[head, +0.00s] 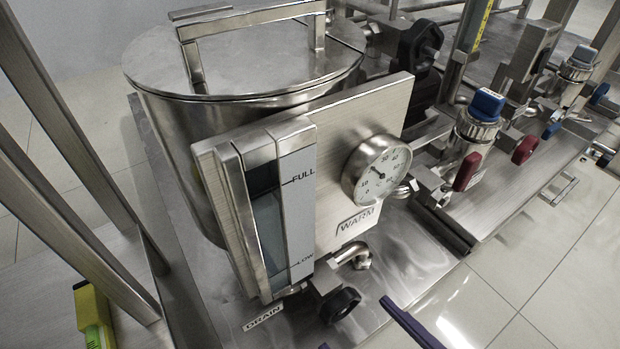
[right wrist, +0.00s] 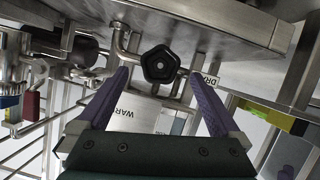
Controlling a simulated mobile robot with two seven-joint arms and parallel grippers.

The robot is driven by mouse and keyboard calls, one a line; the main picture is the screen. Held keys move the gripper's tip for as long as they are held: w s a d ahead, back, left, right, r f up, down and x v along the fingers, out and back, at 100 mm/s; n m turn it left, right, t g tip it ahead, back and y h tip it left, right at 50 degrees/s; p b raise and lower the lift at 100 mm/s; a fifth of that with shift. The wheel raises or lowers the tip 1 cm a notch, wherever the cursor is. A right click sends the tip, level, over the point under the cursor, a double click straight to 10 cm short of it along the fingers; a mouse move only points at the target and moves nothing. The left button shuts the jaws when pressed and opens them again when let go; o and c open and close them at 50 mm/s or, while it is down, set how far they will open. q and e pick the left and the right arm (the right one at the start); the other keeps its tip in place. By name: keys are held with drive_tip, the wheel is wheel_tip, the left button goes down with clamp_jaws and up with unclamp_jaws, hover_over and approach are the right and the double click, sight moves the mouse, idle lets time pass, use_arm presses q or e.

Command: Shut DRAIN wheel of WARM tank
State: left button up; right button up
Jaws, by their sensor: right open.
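The WARM tank (head: 170,115) is a steel vessel with a lidded top, behind a plate marked WARM (head: 358,222). Its DRAIN wheel (head: 339,304) is a small black knob at the plate's foot, right of the DRAIN label (head: 263,318). In the right wrist view, which looks upside down, the wheel (right wrist: 160,64) is a black five-lobed knob. My right gripper (right wrist: 158,74) is open, its purple fingertips to either side of the wheel with gaps. In the head view, its fingers (head: 354,323) show at the bottom edge. My left gripper is not in view.
A sight glass (head: 268,225) marked FULL and LOW and a round gauge (head: 377,172) are on the plate. A bent pipe (head: 350,255) sits above the wheel. Blue-capped (head: 485,105) and red-handled (head: 467,171) valves stand right. Steel posts rise left; tiled floor is clear lower right.

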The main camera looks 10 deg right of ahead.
sight(345, 311)
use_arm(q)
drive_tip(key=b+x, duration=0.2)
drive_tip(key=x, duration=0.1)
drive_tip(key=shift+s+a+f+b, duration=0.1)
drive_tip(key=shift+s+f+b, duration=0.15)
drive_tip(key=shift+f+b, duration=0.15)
use_arm(e)
drive_tip(key=x, duration=0.6)
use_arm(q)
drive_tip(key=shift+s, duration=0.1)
use_arm(e)
drive_tip(key=c, duration=1.3)
drive_tip(key=shift+r+m+y+p, duration=0.15)
drive_tip(key=shift+m+y+p, duration=0.15)
drive_tip(key=shift+p, duration=0.35)
drive_tip(key=shift+m+g, duration=0.3)
drive_tip(key=shift+m+y, duration=0.3)
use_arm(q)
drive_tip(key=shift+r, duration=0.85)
